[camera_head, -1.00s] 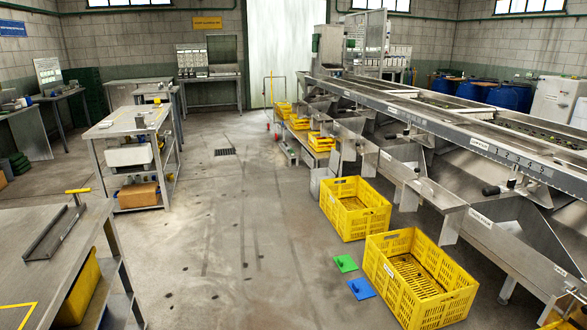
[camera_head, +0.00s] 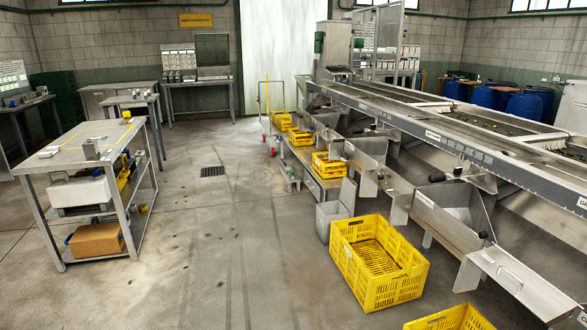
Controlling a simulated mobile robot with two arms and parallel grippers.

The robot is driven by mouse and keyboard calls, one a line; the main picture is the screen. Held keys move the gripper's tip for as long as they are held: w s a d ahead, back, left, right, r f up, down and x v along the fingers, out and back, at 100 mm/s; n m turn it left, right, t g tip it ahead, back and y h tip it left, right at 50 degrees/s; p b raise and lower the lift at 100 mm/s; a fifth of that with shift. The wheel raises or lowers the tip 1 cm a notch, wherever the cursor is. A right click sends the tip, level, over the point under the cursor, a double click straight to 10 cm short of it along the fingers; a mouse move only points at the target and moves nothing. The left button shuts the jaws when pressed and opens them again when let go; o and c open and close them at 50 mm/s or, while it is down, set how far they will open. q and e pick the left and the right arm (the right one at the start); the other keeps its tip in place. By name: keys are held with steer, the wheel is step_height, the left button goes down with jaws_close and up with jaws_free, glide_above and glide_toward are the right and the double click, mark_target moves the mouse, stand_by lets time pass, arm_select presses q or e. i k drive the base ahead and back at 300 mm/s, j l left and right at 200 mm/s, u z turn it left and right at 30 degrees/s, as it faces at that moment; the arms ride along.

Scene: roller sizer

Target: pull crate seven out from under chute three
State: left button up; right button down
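Several yellow crates stand along the roller sizer (camera_head: 420,125). Smaller-looking yellow crates (camera_head: 328,172) (camera_head: 300,139) (camera_head: 282,126) sit farther back on a low stand below the chutes. I cannot read any crate or chute number, so I cannot tell which is crate seven or chute three. Neither of my grippers is in view.
A grey bin (camera_head: 332,216) is by the near end of the low stand. The floor aisle (camera_head: 220,240) between trolley and crates is clear, with a drain grate (camera_head: 212,171).

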mark_target(357, 273)
steer(key=i, duration=2.25)
